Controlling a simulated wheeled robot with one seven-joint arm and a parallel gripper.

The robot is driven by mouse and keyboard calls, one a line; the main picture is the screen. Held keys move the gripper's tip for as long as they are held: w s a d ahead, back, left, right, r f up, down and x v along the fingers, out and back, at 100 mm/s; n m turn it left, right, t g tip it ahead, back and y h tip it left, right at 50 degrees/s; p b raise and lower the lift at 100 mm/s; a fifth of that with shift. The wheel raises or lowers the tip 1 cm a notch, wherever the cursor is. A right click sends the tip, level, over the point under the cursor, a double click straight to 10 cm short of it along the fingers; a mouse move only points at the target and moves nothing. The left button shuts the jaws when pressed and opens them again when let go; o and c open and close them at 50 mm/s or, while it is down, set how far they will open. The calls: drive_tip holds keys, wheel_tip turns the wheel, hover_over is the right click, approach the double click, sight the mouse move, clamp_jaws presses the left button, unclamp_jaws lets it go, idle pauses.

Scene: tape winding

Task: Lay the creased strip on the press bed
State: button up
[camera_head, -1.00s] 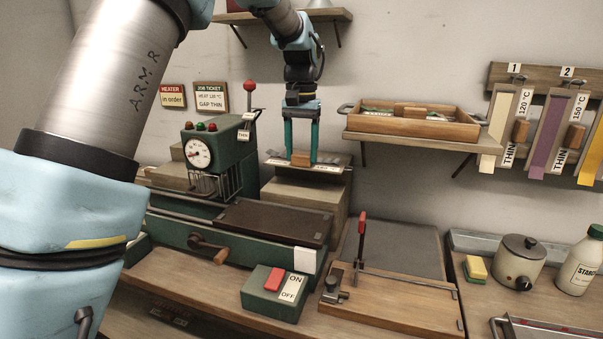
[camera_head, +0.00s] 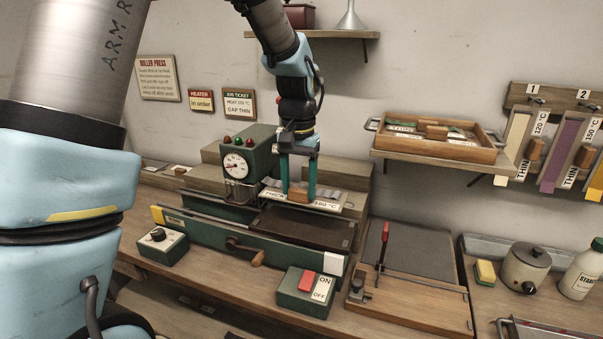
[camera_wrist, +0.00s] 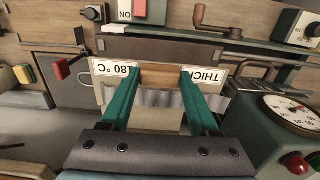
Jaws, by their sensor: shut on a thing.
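My gripper (camera_head: 299,188) is shut on a small wooden block (camera_head: 298,195) on a pale card marked THICK and 180 °C. In the wrist view the block (camera_wrist: 160,76) sits between the two teal fingers, with the card's labels (camera_wrist: 113,72) on either side. A grey, pleated strip (camera_wrist: 152,99) shows along the card's edge there. In the head view the card (camera_head: 328,206) is held roughly level over the back part of the dark press bed (camera_head: 310,230). I cannot tell whether it touches the bed.
The green press housing with its dial (camera_head: 236,165) stands close to the left of my gripper. A crank (camera_head: 245,250) and an ON/OFF box (camera_head: 305,291) are in front. A wooden board with a red-handled lever (camera_head: 383,245) is at right. A tray (camera_head: 436,143) sits on the shelf.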

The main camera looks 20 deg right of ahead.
sight(299, 203)
drive_tip(key=shift+f+b, duration=2.85)
drive_tip(key=shift+f, duration=0.8)
drive_tip(key=shift+f, duration=0.25)
drive_tip(key=shift+f, duration=0.25)
drive_tip(key=o, duration=1.5)
